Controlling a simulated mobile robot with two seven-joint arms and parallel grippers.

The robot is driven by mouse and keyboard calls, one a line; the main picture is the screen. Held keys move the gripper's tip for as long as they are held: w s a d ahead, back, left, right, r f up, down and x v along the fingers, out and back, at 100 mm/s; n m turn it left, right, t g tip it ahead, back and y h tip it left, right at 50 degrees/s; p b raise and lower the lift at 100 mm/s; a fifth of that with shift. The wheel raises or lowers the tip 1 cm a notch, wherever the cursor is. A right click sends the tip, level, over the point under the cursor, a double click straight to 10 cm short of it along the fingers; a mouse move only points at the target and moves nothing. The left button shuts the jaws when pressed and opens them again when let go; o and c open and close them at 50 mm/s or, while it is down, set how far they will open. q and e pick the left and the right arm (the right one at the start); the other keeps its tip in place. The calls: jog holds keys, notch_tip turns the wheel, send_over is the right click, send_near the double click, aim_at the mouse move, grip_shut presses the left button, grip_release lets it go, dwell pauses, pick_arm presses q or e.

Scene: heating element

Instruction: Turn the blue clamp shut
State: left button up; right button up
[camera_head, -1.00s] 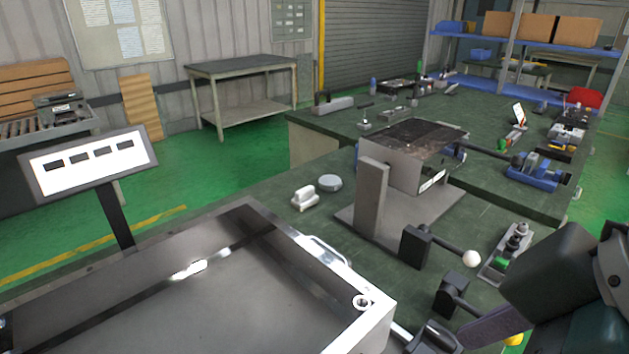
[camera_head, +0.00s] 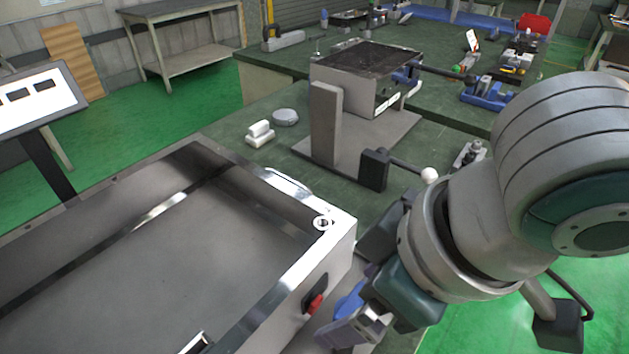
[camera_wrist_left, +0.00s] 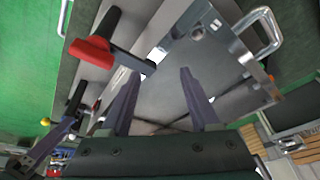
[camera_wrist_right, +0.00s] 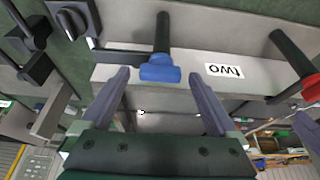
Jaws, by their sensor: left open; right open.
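The blue clamp (camera_wrist_right: 160,73) has a blue handle end on a dark shaft, beside a white label reading "two" on the metal box. It shows between the spread fingers of my right gripper (camera_wrist_right: 160,88), near the fingertips; I cannot tell whether they touch it. In the head view, blue (camera_head: 350,298) shows next to my right gripper (camera_head: 350,325) at the box's right side, partly hidden by the hand. My left gripper (camera_wrist_left: 157,83) is open and empty in the left wrist view, over the metal box, with a red clamp (camera_wrist_left: 90,50) to its upper left.
The open metal box (camera_head: 285,293) fills the lower left of the head view. A red clamp handle (camera_head: 315,304) sticks out of its side. A stand with a dark-topped block (camera_head: 365,60) and a white-knobbed lever (camera_head: 429,175) stand on the green table beyond.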

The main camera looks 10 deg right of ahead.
jog(key=shift+c, duration=0.3)
grip_shut()
dwell(0.5)
